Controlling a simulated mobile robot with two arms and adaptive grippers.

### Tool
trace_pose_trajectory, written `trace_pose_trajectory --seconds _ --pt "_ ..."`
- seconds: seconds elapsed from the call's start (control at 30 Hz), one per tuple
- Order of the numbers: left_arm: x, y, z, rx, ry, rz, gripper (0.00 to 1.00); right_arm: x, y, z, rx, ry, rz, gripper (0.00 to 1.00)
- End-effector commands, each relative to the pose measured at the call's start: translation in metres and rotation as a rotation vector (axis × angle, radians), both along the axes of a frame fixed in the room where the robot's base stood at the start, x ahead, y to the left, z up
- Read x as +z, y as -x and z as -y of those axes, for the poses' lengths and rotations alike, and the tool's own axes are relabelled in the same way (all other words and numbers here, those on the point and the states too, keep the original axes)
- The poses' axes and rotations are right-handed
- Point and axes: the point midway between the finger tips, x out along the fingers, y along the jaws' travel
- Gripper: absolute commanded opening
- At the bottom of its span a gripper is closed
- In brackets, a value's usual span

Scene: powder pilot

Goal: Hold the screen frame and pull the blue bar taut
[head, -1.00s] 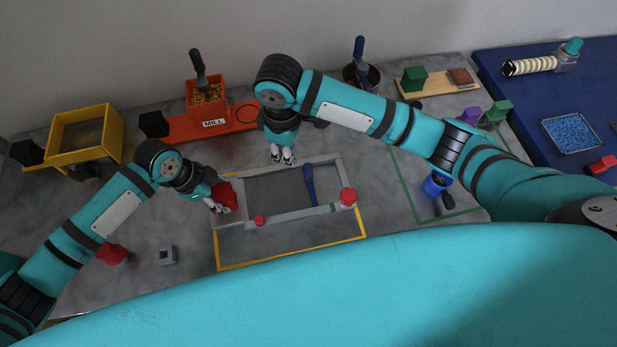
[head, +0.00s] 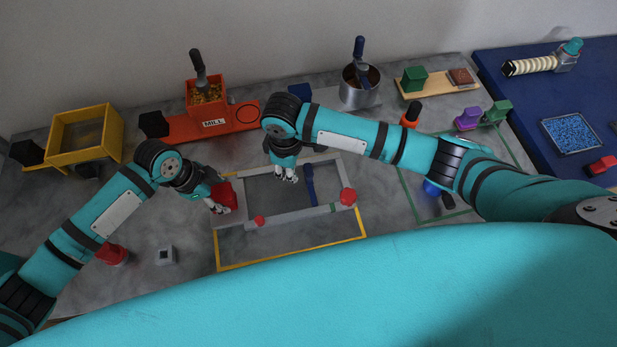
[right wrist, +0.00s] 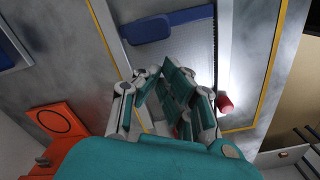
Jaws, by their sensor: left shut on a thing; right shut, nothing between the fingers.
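The grey screen frame (head: 245,196) lies on the table inside a yellow outline, with a dark mesh inside it. My left gripper (head: 222,206) is shut on the red handle (head: 226,192) at the frame's left side. The blue bar (head: 310,186) lies across the mesh toward its right side; it also shows at the top of the right wrist view (right wrist: 183,20). My right gripper (head: 287,176) is shut and empty over the back part of the mesh, left of the blue bar and apart from it.
Behind stand the orange mill (head: 207,97), a metal pot (head: 360,88) and a yellow box (head: 84,135). A small grey block (head: 165,256) lies at the front left. A blue cup (head: 430,188) is partly hidden by my right arm.

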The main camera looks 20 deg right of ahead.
Motion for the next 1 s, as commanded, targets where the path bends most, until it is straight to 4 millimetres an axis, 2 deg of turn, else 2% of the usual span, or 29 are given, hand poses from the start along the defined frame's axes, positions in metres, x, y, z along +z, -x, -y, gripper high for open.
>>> trace_pose_trajectory --seconds 0.57,1.0 --pt "0.000 0.000 0.000 0.000 0.000 0.000 0.00 -0.006 0.000 0.001 -0.001 0.000 0.000 0.00" --pt "0.000 0.000 0.000 0.000 0.000 0.000 0.00 -0.006 0.001 0.018 -0.001 0.000 0.000 0.00"
